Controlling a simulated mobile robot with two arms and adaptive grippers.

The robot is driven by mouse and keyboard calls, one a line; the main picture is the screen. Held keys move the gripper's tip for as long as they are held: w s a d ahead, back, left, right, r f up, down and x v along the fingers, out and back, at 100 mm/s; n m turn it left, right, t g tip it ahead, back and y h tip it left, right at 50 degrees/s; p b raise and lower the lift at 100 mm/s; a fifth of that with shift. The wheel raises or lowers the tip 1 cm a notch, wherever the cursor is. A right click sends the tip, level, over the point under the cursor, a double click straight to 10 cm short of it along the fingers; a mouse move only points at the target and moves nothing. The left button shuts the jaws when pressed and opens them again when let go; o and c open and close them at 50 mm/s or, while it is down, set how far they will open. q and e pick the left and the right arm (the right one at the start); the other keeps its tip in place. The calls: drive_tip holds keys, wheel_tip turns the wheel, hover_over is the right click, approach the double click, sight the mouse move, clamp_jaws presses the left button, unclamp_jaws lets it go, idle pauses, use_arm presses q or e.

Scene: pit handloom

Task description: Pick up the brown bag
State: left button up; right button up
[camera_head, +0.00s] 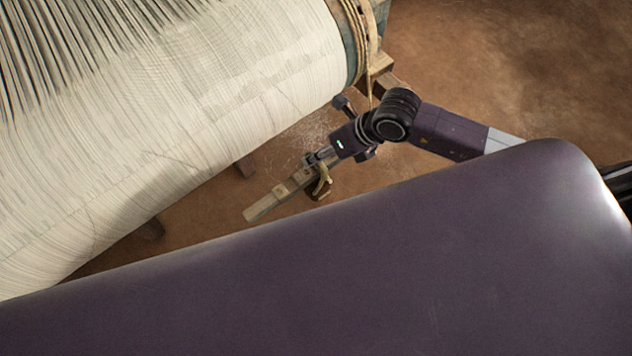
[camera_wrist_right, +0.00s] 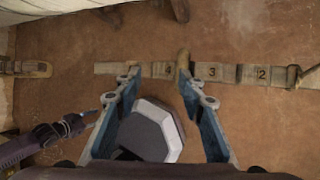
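I cannot make out a brown bag in either view. My right gripper (camera_head: 318,162) reaches in from the right in the head view, low over the brown floor. In the right wrist view its two blue fingers (camera_wrist_right: 158,82) stand apart with nothing held at the tips. A pale, flat, numbered strip (camera_head: 266,207) lies below the fingertips; it crosses the right wrist view (camera_wrist_right: 222,73) from side to side. A small tan piece (camera_wrist_right: 184,60) sits across the strip, just ahead of the right-hand finger.
A large roller of pale warp threads (camera_head: 190,95) fills the upper left, its wooden end wound with rope (camera_head: 358,35). Brown floor (camera_head: 500,60) is open at the upper right. My smooth purple body hides the lower part of the head view.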

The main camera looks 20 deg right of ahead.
drive_tip(key=shift+h, duration=0.7)
drive_tip(key=w+f, duration=0.1)
drive_tip(key=f, duration=0.1)
drive_tip(key=w+f+p, duration=0.1)
drive_tip(key=f, duration=0.1)
drive_tip(key=w+f, duration=0.1)
drive_tip(key=f, duration=0.2)
drive_tip(key=shift+d, duration=0.3)
drive_tip(key=shift+w+a+f, duration=0.1)
drive_tip(key=shift+f, duration=0.35)
clamp_jaws()
drive_tip(key=shift+r, duration=0.1)
